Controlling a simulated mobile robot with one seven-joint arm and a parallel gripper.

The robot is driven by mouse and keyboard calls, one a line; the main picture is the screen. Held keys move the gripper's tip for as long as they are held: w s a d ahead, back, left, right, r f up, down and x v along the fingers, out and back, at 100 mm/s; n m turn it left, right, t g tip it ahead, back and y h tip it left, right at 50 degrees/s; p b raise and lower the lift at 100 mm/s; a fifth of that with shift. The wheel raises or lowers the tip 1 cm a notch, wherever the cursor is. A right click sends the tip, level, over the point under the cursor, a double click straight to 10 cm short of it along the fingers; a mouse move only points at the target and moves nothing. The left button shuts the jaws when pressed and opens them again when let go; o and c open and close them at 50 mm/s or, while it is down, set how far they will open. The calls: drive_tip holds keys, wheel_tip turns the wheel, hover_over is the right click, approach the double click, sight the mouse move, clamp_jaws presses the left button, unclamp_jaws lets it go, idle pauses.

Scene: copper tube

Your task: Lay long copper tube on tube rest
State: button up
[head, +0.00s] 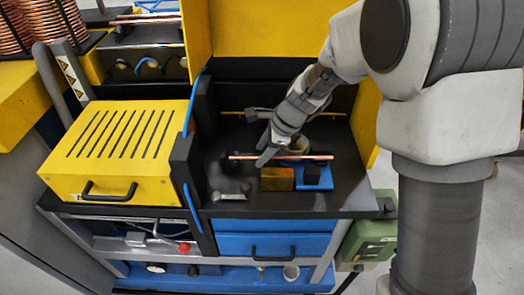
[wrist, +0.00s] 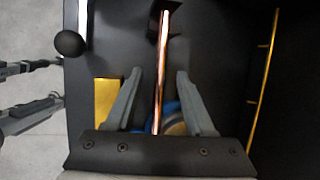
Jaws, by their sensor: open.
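The long copper tube (head: 290,157) lies level above the black bench top in the head view. In the wrist view the tube (wrist: 161,75) runs lengthwise between my two grey fingers. My gripper (head: 266,158) is open, with one finger on each side of the tube and a visible gap to both in the wrist view (wrist: 159,72). A black bracket (wrist: 174,20), which looks like part of the tube rest, is at the tube's far end; whether the tube bears on it I cannot tell. The tube's near end is hidden by my gripper's body.
A brass-coloured block (head: 277,180) and a blue piece (head: 314,178) stand in front of the tube. A thin yellow rod (wrist: 262,70) runs along the bench's back. A yellow slotted box (head: 118,148) is at left. The bench's front right is clear.

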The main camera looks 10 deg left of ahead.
drive_tip(key=p+v, duration=0.2)
drive_tip(key=v, duration=1.5)
drive_tip(key=shift+r, duration=0.15)
